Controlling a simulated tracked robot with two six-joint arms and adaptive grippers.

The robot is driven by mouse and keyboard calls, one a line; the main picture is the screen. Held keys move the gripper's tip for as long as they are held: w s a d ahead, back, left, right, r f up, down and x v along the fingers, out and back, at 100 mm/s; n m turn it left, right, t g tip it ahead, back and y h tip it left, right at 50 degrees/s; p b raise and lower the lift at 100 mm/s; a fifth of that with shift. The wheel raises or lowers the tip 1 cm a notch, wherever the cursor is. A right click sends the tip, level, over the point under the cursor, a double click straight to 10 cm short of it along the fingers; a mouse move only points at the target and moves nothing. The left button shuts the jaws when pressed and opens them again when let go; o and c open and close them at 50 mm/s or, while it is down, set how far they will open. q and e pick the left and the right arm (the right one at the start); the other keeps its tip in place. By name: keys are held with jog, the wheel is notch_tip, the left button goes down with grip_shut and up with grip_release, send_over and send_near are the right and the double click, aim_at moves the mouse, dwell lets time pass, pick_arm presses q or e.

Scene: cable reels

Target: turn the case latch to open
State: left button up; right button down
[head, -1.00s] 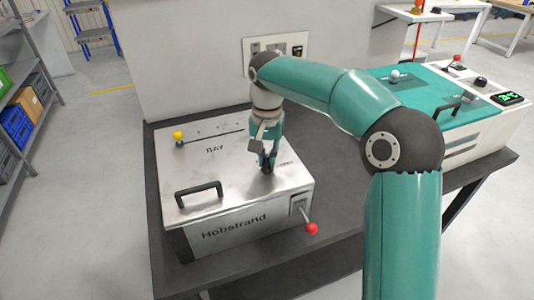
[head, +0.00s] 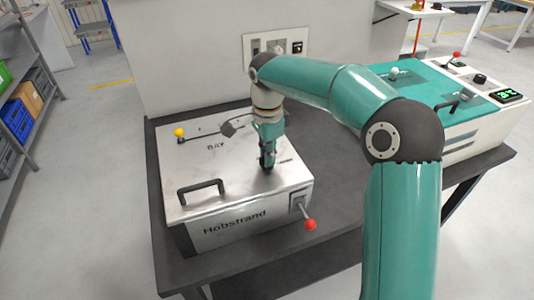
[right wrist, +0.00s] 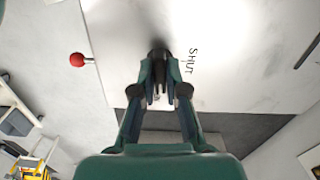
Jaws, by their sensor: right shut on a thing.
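The case (head: 245,222) is a silver box marked "Hobstrand", with a black handle (head: 201,187) on its lid. My right gripper (head: 267,166) points down at the right part of the lid and is shut on the small dark latch there. In the right wrist view the fingers (right wrist: 158,92) close around the dark latch (right wrist: 159,50), beside the printed word "SHUT". The fingers hide most of the latch, so I cannot tell its exact angle. My left gripper is not in view.
A red-knobbed lever (head: 309,223) sticks out of the case's front. A yellow knob (head: 179,132) stands by a slot at the lid's back left. A teal-topped machine (head: 425,85) stands at the right of the dark table (head: 335,205). A wall panel (head: 275,47) is behind.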

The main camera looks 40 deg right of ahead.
jog(key=shift+r+m, duration=0.1)
jog(key=shift+m, duration=0.5)
jog(key=c, duration=1.2)
grip_release()
notch_tip(320, 180, up, 12)
